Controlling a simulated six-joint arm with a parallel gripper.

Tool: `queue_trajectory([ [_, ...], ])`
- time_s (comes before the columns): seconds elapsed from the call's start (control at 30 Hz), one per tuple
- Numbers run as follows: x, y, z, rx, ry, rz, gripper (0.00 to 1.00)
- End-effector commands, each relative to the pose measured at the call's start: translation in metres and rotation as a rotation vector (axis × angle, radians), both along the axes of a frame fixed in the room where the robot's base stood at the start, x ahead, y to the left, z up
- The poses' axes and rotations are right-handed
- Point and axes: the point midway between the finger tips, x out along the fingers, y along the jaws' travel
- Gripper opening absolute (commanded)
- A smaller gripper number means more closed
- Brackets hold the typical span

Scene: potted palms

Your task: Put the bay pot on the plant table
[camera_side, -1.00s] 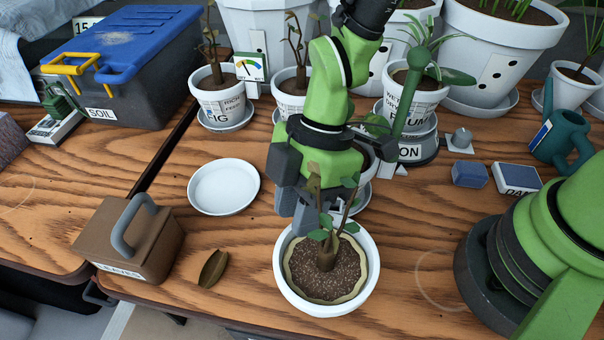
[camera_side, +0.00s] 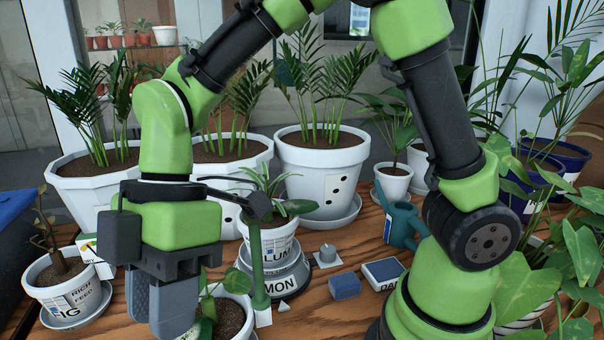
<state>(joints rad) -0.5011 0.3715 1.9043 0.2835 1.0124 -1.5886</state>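My gripper (camera_side: 160,308) hangs with its grey fingers pointing down at the lower left. The fingers overlap in this view, so the gap between them and anything held there cannot be made out. Just right of them stands a white pot with dark soil (camera_side: 230,318) and green leaves. It is cut off by the lower edge and its name cannot be read. No label reading bay shows. A white pot labelled FIG (camera_side: 68,296) stands left of the gripper on a saucer. A pot marked PLUM (camera_side: 272,243) stands behind, above a part marked MON. I cannot tell which surface is the plant table.
Large white palm pots (camera_side: 323,172) line the back. A teal watering can (camera_side: 402,224), a blue block (camera_side: 345,286) and a small labelled box (camera_side: 383,273) lie right of centre. Leafy plants (camera_side: 560,245) crowd the right. Bare wood (camera_side: 318,315) shows at the lower middle.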

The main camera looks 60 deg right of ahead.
Motion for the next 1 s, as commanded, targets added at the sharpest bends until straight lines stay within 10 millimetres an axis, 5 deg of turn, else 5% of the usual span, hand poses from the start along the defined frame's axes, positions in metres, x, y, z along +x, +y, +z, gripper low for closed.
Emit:
queue_trajectory([
  [0.3,-0.025,-0.102,0.078,0.03,-0.038,-0.875,0.28],
  [0.5,-0.063,-0.152,0.094,0.155,-0.039,-1.438,0.28],
  [0.7,-0.084,-0.172,0.094,0.266,-0.032,-1.729,0.28],
  [1.0,-0.087,-0.175,0.094,0.286,-0.025,-1.777,0.28],
])
